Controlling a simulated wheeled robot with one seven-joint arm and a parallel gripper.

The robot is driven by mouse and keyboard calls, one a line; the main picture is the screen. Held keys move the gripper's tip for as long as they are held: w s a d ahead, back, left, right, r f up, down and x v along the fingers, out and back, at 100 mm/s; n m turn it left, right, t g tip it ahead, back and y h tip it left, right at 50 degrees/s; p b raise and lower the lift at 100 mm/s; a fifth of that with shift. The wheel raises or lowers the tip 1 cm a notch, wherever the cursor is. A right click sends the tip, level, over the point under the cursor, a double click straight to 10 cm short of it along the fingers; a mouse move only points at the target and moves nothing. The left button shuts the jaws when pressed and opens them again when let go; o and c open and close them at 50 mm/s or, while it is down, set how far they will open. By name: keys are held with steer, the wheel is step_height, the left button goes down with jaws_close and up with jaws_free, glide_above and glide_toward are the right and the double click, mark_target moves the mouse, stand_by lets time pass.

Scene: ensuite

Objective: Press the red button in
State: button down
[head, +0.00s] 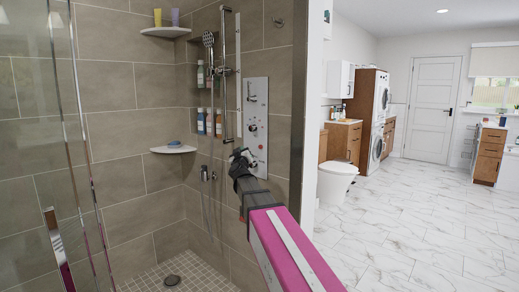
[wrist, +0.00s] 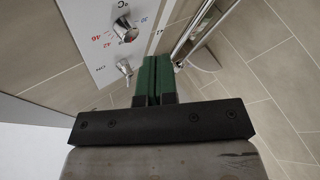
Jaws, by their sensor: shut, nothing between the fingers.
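The shower panel (head: 256,95) is a pale metal plate on the tiled wall, with several knobs. It also shows in the wrist view (wrist: 90,22), with a chrome dial (wrist: 125,30) ringed by red and blue numbers and a smaller chrome knob (wrist: 125,68) near the letters ON.
A chrome shower rail (head: 224,75) stands left of the panel. A glass door (head: 75,130) is at the left. A toilet (head: 336,180) and open marble floor lie to the right.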

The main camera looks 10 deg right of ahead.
steer(key=w+d, duration=0.4)
steer(key=d, duration=0.2)
steer(key=shift+w+d, duration=0.3)
steer(key=shift+w, duration=0.1)
steer(key=shift+d, duration=0.1)
stand_by(1.8)
steer(key=shift+w+d, duration=0.25)
steer(key=shift+d, duration=0.05)
steer(key=shift+w+d, duration=0.25)
steer(key=shift+d, duration=0.05)
stand_by(0.8)
steer(key=shift+s+a, duration=0.1)
steer(key=shift+a, duration=0.05)
stand_by(0.3)
steer(key=shift+s+a, duration=0.4)
steer(key=shift+a, duration=0.15)
steer(key=shift+s+a, duration=0.75)
steer(key=shift+a, duration=0.25)
steer(key=shift+s+a, duration=0.75)
steer(key=shift+a, duration=0.25)
